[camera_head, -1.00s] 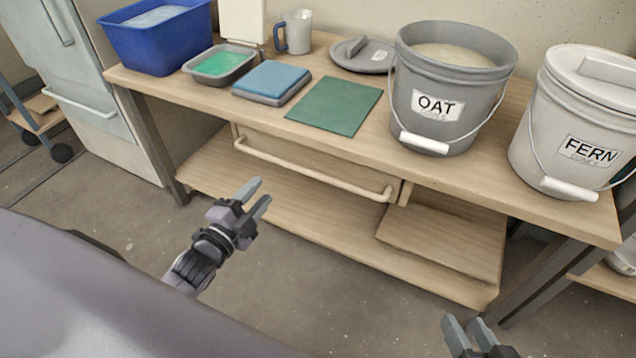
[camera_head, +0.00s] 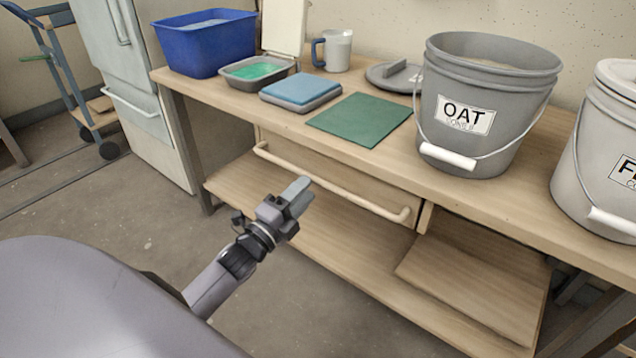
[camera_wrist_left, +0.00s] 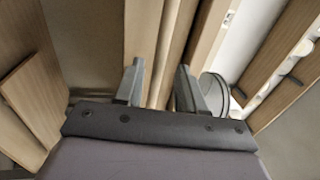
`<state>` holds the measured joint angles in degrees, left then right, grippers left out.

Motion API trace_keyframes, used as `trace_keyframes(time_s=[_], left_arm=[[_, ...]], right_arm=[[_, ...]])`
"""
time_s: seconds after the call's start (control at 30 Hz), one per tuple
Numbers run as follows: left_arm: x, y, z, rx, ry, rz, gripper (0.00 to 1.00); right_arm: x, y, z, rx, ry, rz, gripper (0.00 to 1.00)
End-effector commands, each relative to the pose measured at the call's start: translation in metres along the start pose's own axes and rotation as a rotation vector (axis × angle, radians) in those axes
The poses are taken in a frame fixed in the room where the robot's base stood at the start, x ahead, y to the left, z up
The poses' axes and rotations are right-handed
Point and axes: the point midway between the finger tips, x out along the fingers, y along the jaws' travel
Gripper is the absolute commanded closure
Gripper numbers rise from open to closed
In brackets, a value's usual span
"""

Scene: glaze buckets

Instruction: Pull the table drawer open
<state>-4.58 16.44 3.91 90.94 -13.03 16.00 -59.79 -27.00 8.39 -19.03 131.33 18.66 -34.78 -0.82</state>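The table drawer (camera_head: 340,172) is a pale wooden front under the tabletop and looks shut. Its long cream bar handle (camera_head: 402,215) runs along the front. My left gripper (camera_head: 298,191) is in front of the drawer, near the left half of the handle, and looks apart from it. In the left wrist view my left gripper (camera_wrist_left: 158,66) has its two fingers spread with nothing held. Pale bars and panels show beyond the fingertips; the handle is probably among them. My right gripper is out of view.
On the table (camera_head: 200,84) stand a blue tub (camera_head: 207,45), a tray with green contents (camera_head: 255,72), blue sponges (camera_head: 301,90), a green mat (camera_head: 362,119), a mug (camera_head: 338,50) and the OAT bucket (camera_head: 488,105). A lower shelf (camera_head: 250,178) lies below the drawer.

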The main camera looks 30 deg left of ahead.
Motion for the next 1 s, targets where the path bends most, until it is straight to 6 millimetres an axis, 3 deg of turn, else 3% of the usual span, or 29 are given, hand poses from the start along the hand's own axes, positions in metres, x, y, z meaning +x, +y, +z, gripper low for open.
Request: trace_keyframes(time_s=[0.3,0.77,0.87,0.9,1.0], left_arm=[[0.040,0.001,0.000,-0.001,0.000,-0.001,0.61],[0.050,0.000,0.000,-0.002,0.000,0.001,0.61],[0.050,0.000,0.000,-0.002,-0.001,0.001,0.94],[0.050,0.000,0.000,-0.002,-0.001,0.001,1.00],[0.050,0.000,0.000,-0.002,0.000,0.001,1.00]], right_arm=[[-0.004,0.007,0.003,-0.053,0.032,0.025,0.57],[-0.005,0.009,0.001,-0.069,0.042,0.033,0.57],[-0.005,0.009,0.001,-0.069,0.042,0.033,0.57],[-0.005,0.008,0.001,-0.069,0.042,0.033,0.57],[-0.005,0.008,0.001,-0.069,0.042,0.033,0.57]])
